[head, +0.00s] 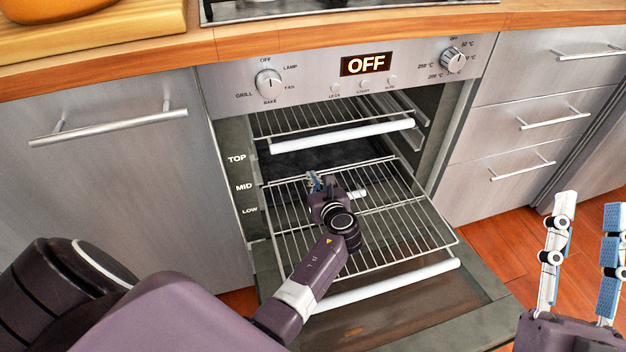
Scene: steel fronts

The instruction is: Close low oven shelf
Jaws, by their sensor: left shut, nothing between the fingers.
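The oven (345,85) has its door (478,290) folded down. A wire shelf (415,215) is pulled out over the door, with a white bar (400,284) at its front. Labels TOP, MID and LOW run down the left inner side. Another wire shelf (300,122) with a white handle (345,134) sits higher inside. My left gripper (314,180) is shut and empty, above the pulled-out shelf and near the oven's mouth. My wrist hides part of that shelf; whether the fingers touch it is unclear. My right gripper (582,225) is open and empty at the far right.
A steel cabinet door (110,170) with a bar handle is left of the oven. Drawers (535,120) with handles are on the right. A wooden countertop (260,40) and hob (330,8) run above. Wooden floor (505,240) is clear at right.

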